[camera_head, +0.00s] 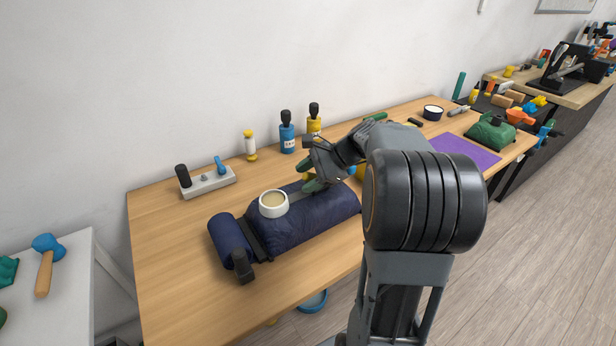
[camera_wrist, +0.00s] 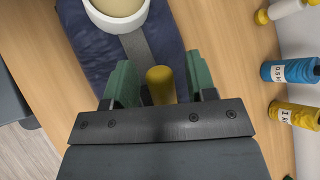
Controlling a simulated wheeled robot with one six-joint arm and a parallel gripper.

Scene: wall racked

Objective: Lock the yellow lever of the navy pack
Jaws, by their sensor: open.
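The navy pack (camera_head: 300,228) lies on the wooden table, with a rolled section at its left end and a grey strap along its top. It also fills the upper part of the wrist view (camera_wrist: 85,45). The yellow lever (camera_wrist: 160,86) shows between the two green fingers of my gripper (camera_wrist: 161,78). In the head view my gripper (camera_head: 307,175) is over the pack's far right part, and a bit of yellow shows between its fingers. The fingers are open, with gaps visible on both sides of the lever. The lever's base is hidden.
A white cup (camera_head: 273,208) with pale contents stands on the pack, close to my gripper. Blue (camera_head: 287,138) and yellow (camera_head: 314,122) bottles and a grey block with pegs (camera_head: 207,182) stand along the wall. The table front left of the pack is clear.

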